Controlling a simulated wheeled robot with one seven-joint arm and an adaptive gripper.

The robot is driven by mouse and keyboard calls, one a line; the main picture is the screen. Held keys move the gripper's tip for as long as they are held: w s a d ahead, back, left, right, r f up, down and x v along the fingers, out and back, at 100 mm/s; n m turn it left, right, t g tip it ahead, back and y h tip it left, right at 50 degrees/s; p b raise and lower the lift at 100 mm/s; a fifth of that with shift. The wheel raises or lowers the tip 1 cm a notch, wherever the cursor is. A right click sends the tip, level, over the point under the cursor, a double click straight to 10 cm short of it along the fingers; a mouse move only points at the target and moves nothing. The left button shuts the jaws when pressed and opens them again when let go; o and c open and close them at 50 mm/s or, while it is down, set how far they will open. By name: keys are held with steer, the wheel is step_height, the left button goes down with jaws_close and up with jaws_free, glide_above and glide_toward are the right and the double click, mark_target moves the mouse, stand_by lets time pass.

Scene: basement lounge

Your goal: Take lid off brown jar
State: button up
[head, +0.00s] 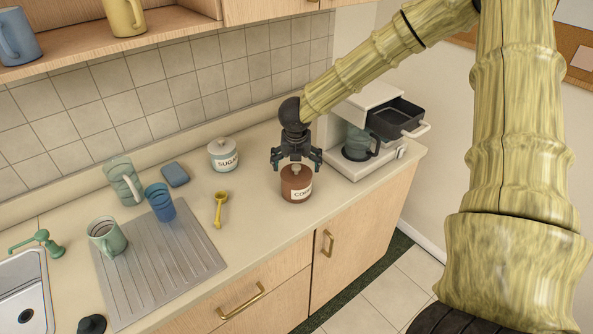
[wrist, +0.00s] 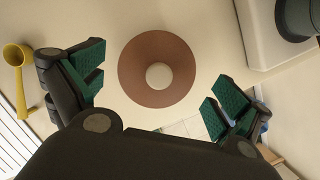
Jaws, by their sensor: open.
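The brown jar (head: 296,189) stands upright on the counter, with a label on its front. Its brown lid (head: 296,172) is on top. In the wrist view the lid (wrist: 145,80) is a brown disc with a pale round knob (wrist: 159,76) near its middle. My gripper (head: 296,164) is open and points down just above the lid. In the wrist view its green-padded fingers (wrist: 152,92) are spread to either side of the lid, with nothing between them held. The jar body is hidden under the lid in the wrist view.
A coffee machine (head: 366,158) with a dark drawer and mug stands close on the right. Cups stand around the grey drainboard (head: 165,262).

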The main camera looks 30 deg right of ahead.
steer(key=shift+x, duration=0.95)
steer(key=shift+s, duration=0.1)
steer(key=c, duration=1.1)
steer(key=shift+s+r, duration=0.1)
steer(key=shift+s, duration=0.05)
steer(key=c, duration=0.4)
steer(key=shift+c, duration=0.3)
